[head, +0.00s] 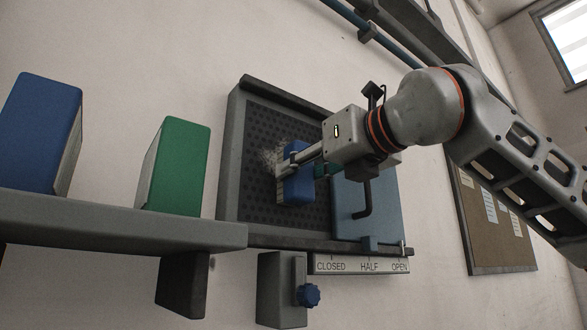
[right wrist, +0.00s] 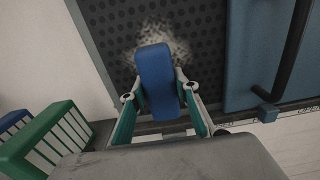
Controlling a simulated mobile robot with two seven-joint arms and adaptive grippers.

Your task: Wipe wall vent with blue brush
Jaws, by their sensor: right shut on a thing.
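The wall vent (head: 256,205) is a grey frame with a dark perforated panel, and it also shows in the right wrist view (right wrist: 206,62). A pale dusty patch (head: 268,158) lies on the panel beside the brush. My right gripper (head: 287,171) is shut on the blue brush (head: 299,187) and holds it in front of the perforated panel, at the patch. In the right wrist view the brush (right wrist: 158,82) sits between the two fingers, with the dust (right wrist: 160,36) around its far end. Whether its bristles touch the panel I cannot tell. My left gripper is not in view.
A blue sliding cover (head: 362,205) with a dark handle (head: 366,200) sits over the vent's right part. A label strip (head: 362,265) reads CLOSED, HALF, OPEN.

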